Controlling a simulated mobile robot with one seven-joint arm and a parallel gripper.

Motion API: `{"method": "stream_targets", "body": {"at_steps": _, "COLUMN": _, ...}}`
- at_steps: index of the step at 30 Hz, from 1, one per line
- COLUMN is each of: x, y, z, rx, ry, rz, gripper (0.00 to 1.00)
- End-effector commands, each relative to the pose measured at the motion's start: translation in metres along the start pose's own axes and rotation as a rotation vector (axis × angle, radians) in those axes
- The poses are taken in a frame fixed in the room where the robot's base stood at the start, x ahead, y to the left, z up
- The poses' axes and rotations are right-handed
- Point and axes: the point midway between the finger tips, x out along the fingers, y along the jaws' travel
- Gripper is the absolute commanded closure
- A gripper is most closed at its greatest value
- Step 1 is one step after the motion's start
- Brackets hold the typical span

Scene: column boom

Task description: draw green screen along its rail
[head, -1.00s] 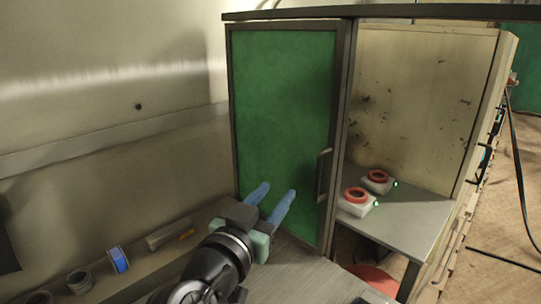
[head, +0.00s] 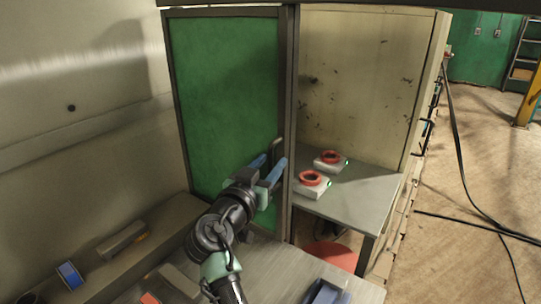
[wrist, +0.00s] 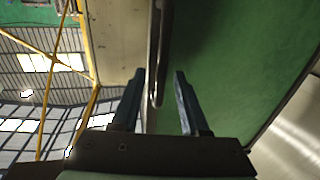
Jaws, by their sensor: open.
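The green screen (head: 222,95) is a framed panel hanging from a dark top rail (head: 225,11), on the left of the booth opening. Its grey bar handle (head: 278,150) stands upright near the panel's right edge. My gripper (head: 268,168) is open in front of the handle's lower part and partly hides it. In the wrist view, the handle (wrist: 156,70) shows between the two blue fingers of my gripper (wrist: 158,90), nearer the left finger. I see gaps on both sides, so the fingers do not grip it. The green screen (wrist: 225,60) fills the right of the wrist view.
Behind the opening, a grey table (head: 353,190) holds two white boxes with red rings (head: 312,182). A red round seat (head: 330,255) is below it. A workbench (head: 205,275) with a blue tray (head: 327,292) lies in front. A dark post (head: 291,120) stands beside the screen's right edge.

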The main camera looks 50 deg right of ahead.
Motion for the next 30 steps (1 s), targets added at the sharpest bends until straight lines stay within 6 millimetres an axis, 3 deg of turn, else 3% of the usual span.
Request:
{"method": "stream_targets", "body": {"at_steps": 12, "x": 0.0083, "y": 0.0001, "z": 0.0002, "rx": 0.001, "ry": 0.000, "rz": -0.001, "gripper": 0.55}}
{"method": "stream_targets", "body": {"at_steps": 20, "x": 0.0081, "y": 0.0000, "z": 0.0001, "rx": 0.001, "ry": 0.000, "rz": -0.001, "gripper": 1.00}}
{"method": "stream_targets", "body": {"at_steps": 30, "x": 0.0079, "y": 0.0000, "z": 0.0002, "rx": 0.000, "ry": 0.000, "rz": -0.001, "gripper": 1.00}}
